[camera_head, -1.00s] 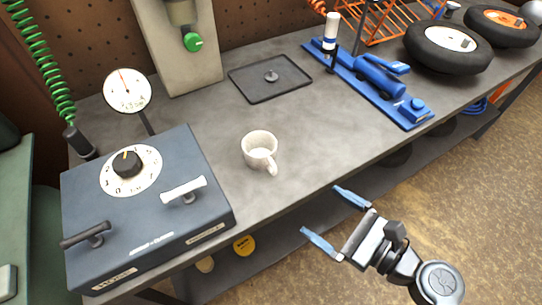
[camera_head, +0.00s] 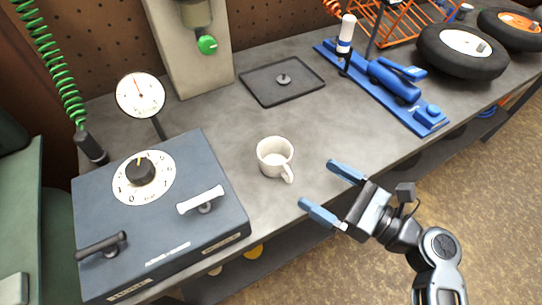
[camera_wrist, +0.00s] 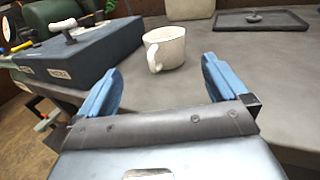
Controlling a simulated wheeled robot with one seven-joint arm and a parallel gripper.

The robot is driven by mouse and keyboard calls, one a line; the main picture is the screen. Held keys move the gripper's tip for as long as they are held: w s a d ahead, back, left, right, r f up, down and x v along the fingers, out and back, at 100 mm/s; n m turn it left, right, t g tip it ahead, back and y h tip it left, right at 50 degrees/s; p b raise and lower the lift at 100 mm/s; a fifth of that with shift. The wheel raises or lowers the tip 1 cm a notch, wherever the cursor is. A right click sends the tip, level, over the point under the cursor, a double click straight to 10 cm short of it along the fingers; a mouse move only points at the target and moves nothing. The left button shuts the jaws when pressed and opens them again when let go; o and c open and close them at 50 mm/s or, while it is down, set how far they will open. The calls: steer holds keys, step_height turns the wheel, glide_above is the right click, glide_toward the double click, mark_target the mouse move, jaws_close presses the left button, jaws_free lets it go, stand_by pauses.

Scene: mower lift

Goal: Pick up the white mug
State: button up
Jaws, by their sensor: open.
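The white mug (camera_head: 274,155) stands upright on the grey workbench (camera_head: 330,150), near its front edge. Its handle points toward the front right, toward my gripper. My gripper (camera_head: 331,188) is open and empty, with its blue fingers at the bench's front edge, to the right of the mug and apart from it. In the wrist view the mug (camera_wrist: 166,46) stands ahead, between and beyond the two open fingers (camera_wrist: 160,88), with its handle toward me on the left.
A dark blue box with dial and handles (camera_head: 165,215) stands left of the mug. A black tray (camera_head: 272,92) lies behind it, and a blue tool (camera_head: 385,85) and tires (camera_head: 462,50) lie to the right. The bench around the mug is clear.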

mark_target(288, 160)
steer(key=x, duration=0.6)
steer(key=shift+w+a+p, duration=0.15)
steer(key=shift+p, duration=0.15)
steer(key=shift+w+p+x, duration=0.15)
steer(key=shift+p+x, duration=0.05)
steer(key=shift+x, duration=1.1)
steer(key=shift+w+p+x, duration=0.15)
steer(key=shift+x, duration=1.15)
steer(key=shift+r, duration=0.15)
steer(key=shift+c, duration=0.4)
steer(key=c, duration=1)
steer(key=shift+r, duration=0.1)
